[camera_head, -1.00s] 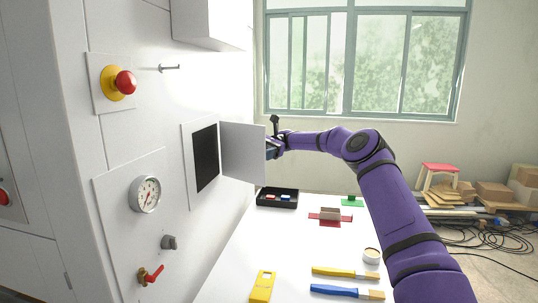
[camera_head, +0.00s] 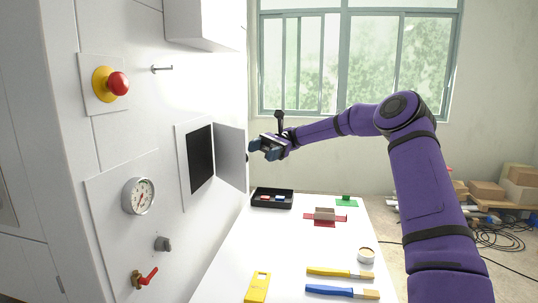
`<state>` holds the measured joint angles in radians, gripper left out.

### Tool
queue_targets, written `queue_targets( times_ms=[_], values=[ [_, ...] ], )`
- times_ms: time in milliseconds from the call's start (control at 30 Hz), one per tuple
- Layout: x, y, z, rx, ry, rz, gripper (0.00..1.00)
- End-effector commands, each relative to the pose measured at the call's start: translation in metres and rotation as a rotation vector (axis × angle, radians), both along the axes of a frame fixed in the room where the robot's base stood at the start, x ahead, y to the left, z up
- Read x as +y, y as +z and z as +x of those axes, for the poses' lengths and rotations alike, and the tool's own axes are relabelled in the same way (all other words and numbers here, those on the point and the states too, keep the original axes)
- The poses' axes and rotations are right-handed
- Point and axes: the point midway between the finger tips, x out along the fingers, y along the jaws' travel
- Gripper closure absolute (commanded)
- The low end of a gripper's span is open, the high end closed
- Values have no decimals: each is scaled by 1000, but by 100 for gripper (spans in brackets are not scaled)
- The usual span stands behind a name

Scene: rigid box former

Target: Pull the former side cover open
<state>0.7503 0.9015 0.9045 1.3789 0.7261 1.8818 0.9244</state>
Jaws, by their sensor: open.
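The former side cover (camera_head: 231,157) is a flat grey-white panel hinged on the white machine wall. It stands swung out from the wall, and the dark square opening (camera_head: 201,159) behind it shows to its left. My gripper (camera_head: 252,149) is at the end of my purple arm, just right of the cover's outer edge. Its jaws are open with nothing visible between them. They overlap the cover's edge region in the picture; I cannot tell whether they touch it. A small dark knob shows at the cover's outer edge.
The machine wall carries a red button (camera_head: 118,84), a hook (camera_head: 162,69), a gauge (camera_head: 138,196) and a red valve handle (camera_head: 146,278). Below, the white table (camera_head: 262,237) holds a black tray (camera_head: 254,203), brushes (camera_head: 341,292), a yellow tool (camera_head: 257,287) and a small cup (camera_head: 366,256).

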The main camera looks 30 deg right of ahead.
Motion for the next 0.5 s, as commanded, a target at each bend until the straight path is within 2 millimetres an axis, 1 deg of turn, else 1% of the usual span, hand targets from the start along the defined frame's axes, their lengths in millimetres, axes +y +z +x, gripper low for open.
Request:
queue_targets(
  times_ms=[33, 200, 333, 500],
  values=[
    [0, 1, -9, 2, -1, -4, 38],
    [3, 4, -35, 2, 0, -2, 38],
    [5, 5, -48, 0, 0, -1, 38],
    [6, 5, -55, 1, -1, 0, 38]
  ],
)
